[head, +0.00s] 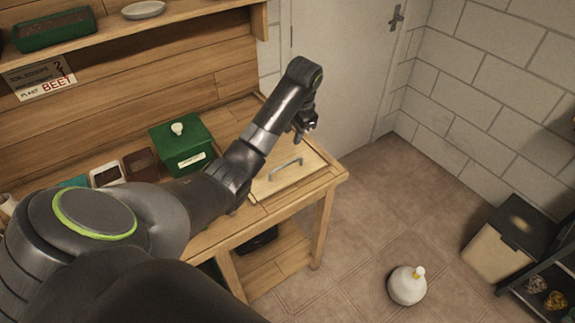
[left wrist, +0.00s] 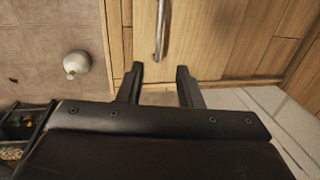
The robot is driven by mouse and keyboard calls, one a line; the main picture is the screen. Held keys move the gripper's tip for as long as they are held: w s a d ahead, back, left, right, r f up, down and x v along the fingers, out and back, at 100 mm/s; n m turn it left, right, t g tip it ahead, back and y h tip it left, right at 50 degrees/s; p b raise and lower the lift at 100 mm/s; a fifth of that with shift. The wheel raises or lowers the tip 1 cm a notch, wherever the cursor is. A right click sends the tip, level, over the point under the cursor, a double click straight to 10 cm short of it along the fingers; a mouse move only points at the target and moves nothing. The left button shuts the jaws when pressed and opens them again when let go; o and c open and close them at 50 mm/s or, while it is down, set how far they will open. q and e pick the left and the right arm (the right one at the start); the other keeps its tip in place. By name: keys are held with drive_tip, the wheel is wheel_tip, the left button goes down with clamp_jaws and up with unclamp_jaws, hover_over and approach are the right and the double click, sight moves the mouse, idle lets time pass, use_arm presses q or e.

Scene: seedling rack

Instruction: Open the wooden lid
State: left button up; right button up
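The wooden lid (head: 308,166) is a flat pale panel at the right end of the workbench and looks closed. A grey metal bar handle (head: 286,168) is fixed on it. In the left wrist view the handle (left wrist: 160,30) stands on the lid (left wrist: 143,35), ahead of the fingers. My left gripper (head: 306,132) is above the far right part of the lid, apart from the handle. In the left wrist view its two fingers (left wrist: 161,72) are spread with nothing between them. My right gripper is in neither view.
A green box (head: 180,146) with a white knob stands left of the lid on the bench (head: 222,240). Small seed trays lie farther left. A shelf (head: 135,35) runs above. A white bottle (head: 407,286) and a bin (head: 497,250) stand on the floor at right.

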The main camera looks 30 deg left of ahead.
sight(287, 164)
use_arm(q)
drive_tip(key=f, duration=0.4)
drive_tip(key=a+f+p, duration=0.1)
drive_tip(key=f, duration=0.4)
drive_tip(key=w+a+f, duration=0.1)
drive_tip(key=f, duration=0.3)
drive_tip(key=shift+a+f, duration=0.25)
drive_tip(key=shift+f, duration=0.05)
clamp_jaws()
